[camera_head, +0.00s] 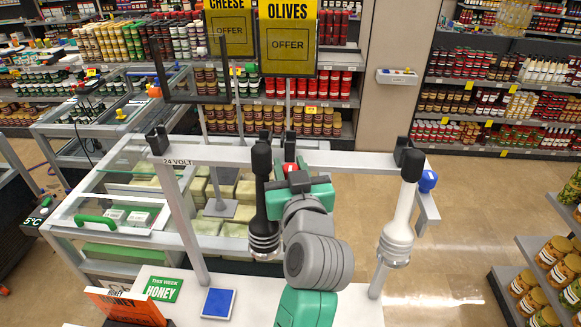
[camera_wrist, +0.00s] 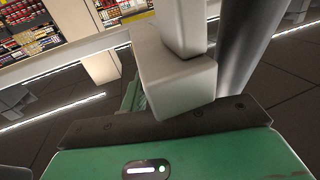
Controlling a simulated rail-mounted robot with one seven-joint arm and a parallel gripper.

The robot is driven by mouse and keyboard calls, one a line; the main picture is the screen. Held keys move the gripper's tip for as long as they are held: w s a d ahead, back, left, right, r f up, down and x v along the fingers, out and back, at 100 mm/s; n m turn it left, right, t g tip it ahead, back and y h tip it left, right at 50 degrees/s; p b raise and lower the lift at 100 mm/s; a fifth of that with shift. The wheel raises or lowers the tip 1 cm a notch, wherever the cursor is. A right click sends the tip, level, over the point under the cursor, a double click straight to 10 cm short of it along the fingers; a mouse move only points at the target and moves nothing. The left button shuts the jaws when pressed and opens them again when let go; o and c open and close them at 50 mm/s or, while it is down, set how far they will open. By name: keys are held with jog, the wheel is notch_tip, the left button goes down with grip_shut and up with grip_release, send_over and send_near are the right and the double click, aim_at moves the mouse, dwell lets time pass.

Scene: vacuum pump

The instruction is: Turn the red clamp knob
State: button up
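The red clamp knob (camera_head: 289,169) is a small red part in the head view, by the grey crossbar of the frame, just behind my gripper; most of it is hidden. My gripper (camera_head: 297,182), with a green hand, is close in front of it. I cannot tell whether they touch. In the wrist view the green hand fills the bottom edge, with pale grey blocks (camera_wrist: 177,75) standing in front of it. The finger gap cannot be made out.
A black pump cylinder (camera_head: 261,205) stands just left of my gripper and a white one (camera_head: 400,215) to the right. A blue knob (camera_head: 428,181) sits at the crossbar's right end.

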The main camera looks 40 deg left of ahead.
jog(key=shift+f+b, duration=0.15)
jog(key=shift+b, duration=0.45)
jog(key=shift+f+n+g+y+b, duration=0.15)
jog(key=shift+n+g+y+b, duration=0.2)
jog(key=shift+g+b, duration=0.2)
jog(key=n+g+y+b, duration=0.1)
jog(key=n+g+b, duration=0.1)
jog(key=b, duration=0.2)
jog(key=shift+f+g+b, duration=0.1)
jog(key=shift+g+b, duration=0.25)
jog(key=shift+b, duration=0.05)
jog(key=n+g+b, duration=0.1)
jog(key=n+g+y+b, duration=0.1)
jog(key=g, duration=0.1)
jog(key=n+g+b, duration=0.1)
jog(key=g, duration=0.1)
jog(key=shift+r+y+b, duration=0.25)
jog(key=shift+y+b, duration=0.1)
jog(key=shift+b, duration=0.05)
jog(key=shift+r+n+g+b, duration=0.15)
jog(key=shift+n+g+b, duration=0.45)
jog(key=shift+n+g, duration=1.05)
jog(key=shift+s+g, duration=0.1)
jog(key=shift+g, duration=0.55)
jog(key=o, duration=0.7)
jog(key=w+d+b, duration=0.1)
jog(key=d, duration=0.6)
jog(key=shift+w+d, duration=0.15)
jog(key=shift+d, duration=0.2)
